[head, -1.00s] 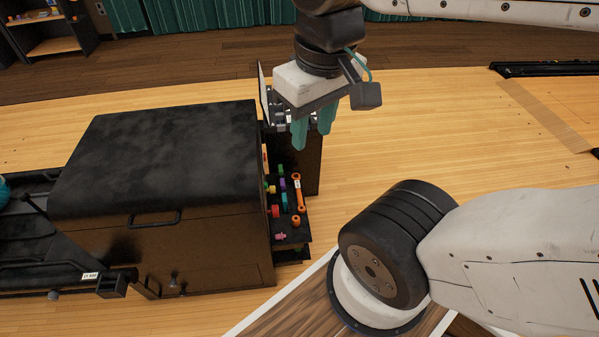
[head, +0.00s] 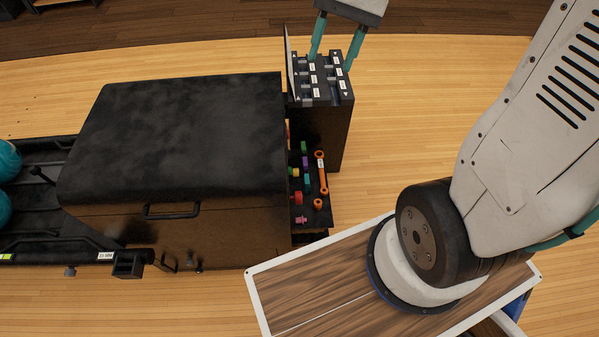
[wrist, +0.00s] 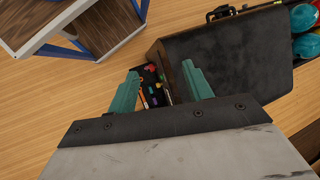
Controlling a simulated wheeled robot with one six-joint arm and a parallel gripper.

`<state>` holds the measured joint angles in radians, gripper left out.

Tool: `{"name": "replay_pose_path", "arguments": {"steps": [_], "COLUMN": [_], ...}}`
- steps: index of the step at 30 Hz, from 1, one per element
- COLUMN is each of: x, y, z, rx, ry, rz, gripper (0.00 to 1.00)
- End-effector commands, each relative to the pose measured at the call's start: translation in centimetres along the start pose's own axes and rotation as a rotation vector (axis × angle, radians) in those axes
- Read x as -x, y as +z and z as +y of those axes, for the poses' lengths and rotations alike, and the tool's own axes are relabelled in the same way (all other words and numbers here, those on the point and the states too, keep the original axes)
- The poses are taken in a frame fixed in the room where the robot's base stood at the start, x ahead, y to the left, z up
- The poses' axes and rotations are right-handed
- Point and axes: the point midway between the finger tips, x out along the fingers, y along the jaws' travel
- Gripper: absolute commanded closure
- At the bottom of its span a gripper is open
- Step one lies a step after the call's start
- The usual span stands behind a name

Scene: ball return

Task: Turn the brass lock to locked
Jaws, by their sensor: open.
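I cannot clearly make out a brass lock in either view. A small knob-like fitting (head: 197,267) sits low on the front of the black ball-return housing (head: 185,130), below its handle (head: 171,211). It is too small to tell whether it is the lock or how it is turned. My gripper (head: 331,64) is open and empty, with its teal fingers apart at the top of the head view, by the labelled switch box. The wrist view also shows my gripper (wrist: 159,72), with the housing (wrist: 225,60) beyond the right finger.
The switch box (head: 322,130) has a raised lid and stands right of the housing. A low shelf holds coloured parts and an orange wrench (head: 321,172). Teal balls (head: 6,160) lie on the rack at left. Open wooden floor (head: 420,120) lies to the right.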

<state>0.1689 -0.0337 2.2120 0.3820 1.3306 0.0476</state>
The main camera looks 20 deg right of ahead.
Motion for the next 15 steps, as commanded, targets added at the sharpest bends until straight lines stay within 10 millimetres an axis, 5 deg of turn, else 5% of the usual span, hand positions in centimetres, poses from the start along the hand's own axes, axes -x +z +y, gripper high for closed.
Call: {"name": "replay_pose_path", "arguments": {"steps": [8, 15], "x": [-4.3, -10.4], "y": [-11.1, -20.2], "z": [-0.2, 1.8], "rx": [-0.23, -0.433], "ry": [-0.201, -0.386], "rz": [-0.22, -0.389], "gripper": [0.49, 0.49]}}
